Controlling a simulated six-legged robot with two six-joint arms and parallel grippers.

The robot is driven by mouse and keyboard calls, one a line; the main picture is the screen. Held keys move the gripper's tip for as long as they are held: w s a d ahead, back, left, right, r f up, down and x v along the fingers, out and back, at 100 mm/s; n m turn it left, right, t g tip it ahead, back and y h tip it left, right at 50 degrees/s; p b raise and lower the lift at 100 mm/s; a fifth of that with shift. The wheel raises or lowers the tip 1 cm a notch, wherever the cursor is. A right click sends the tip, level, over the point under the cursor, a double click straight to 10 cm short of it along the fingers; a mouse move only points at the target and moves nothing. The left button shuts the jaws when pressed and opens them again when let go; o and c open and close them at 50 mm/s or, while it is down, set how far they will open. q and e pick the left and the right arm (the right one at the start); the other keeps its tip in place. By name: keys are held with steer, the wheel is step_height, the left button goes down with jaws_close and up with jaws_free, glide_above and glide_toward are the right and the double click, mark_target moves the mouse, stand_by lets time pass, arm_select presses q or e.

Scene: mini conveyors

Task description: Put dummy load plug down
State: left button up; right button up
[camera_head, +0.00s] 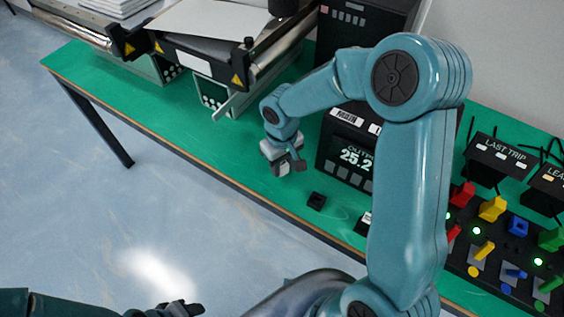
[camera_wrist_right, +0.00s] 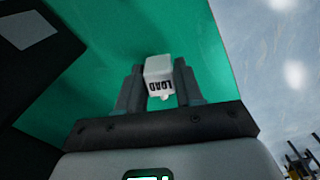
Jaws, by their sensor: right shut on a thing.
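The dummy load plug (camera_wrist_right: 159,76) is a small pale block marked LOAD, seen in the right wrist view between my right gripper's fingers (camera_wrist_right: 160,88). In the head view my right gripper (camera_head: 287,168) is shut on the plug (camera_head: 282,170), over the green bench (camera_head: 245,172) in front of the display box reading 25.2. I cannot tell how far the plug is above the bench top. My left gripper (camera_head: 182,309) is at the bottom edge, over the floor side; its jaw opening is not clear.
A small black block (camera_head: 316,201) lies on the bench near the front edge. The display box (camera_head: 352,155) stands just right of the gripper. Mini conveyors (camera_head: 205,60) are at the back left. Coloured plugs and switches (camera_head: 490,240) fill the right. Bare bench lies left of the gripper.

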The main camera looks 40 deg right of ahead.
mark_target(282, 164)
steer(key=o, duration=1)
steer(key=shift+w+f, duration=0.15)
steer(key=shift+w, duration=0.05)
steer(key=shift+s, duration=0.1)
steer(key=shift+r+p, duration=0.35)
steer(key=shift+p, duration=0.05)
step_height(282, 164, up, 12)
steer(key=shift+f, duration=0.15)
steer(key=shift+s, duration=0.1)
